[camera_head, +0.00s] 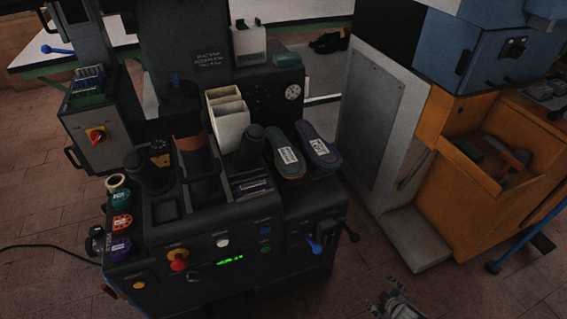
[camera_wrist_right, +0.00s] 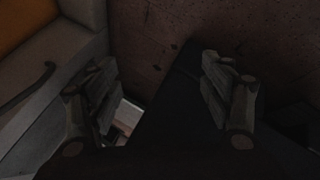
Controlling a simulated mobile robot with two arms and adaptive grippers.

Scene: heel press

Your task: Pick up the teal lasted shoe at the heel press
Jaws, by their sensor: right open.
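Two lasted shoes lie soles up, side by side, on the right part of the dark heel press (camera_head: 300,203). The left one, a teal-grey shoe (camera_head: 284,139) with an orange-brown edge, carries a white label. The right one, a dark blue-purple shoe (camera_head: 311,137), also has a white label. My right gripper (camera_head: 393,304) is at the bottom edge of the head view, below and to the right of the shoes and well apart from them. In the right wrist view, its fingers (camera_wrist_right: 160,95) are spread with nothing between them. My left gripper is out of view.
The press front carries buttons, a red knob (camera_head: 178,260) and a blue-tipped lever (camera_head: 314,245). Cream upright holders (camera_head: 229,118) stand left of the shoes. A grey cabinet (camera_head: 380,110) and an orange bench (camera_head: 470,190) stand to the right. Brick-coloured floor is free in front of them.

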